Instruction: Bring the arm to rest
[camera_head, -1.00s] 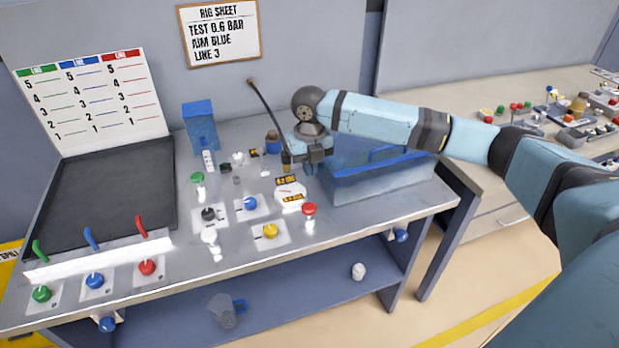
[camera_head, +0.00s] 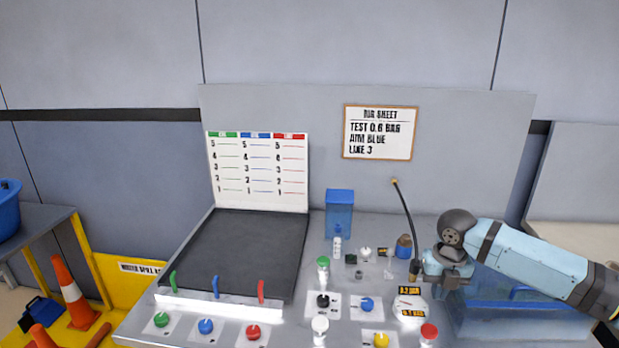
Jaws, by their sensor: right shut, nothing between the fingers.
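My right arm comes in from the right. Its gripper (camera_head: 443,288) is shut and empty, pointing down just left of the translucent blue tank (camera_head: 515,318). The gripper is above the back right of the grey bench (camera_head: 275,310). A thin black hose (camera_head: 405,215) with a brass tip rises just left of the gripper; I cannot tell whether they touch. My left gripper is not in view.
Colored knobs, valves and a gauge (camera_head: 410,308) with yellow-on-black labels crowd the bench below and left of the gripper. A blue container (camera_head: 339,213) stands at the back. A dark board (camera_head: 250,250) lies left. An orange cone (camera_head: 72,295) stands far left.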

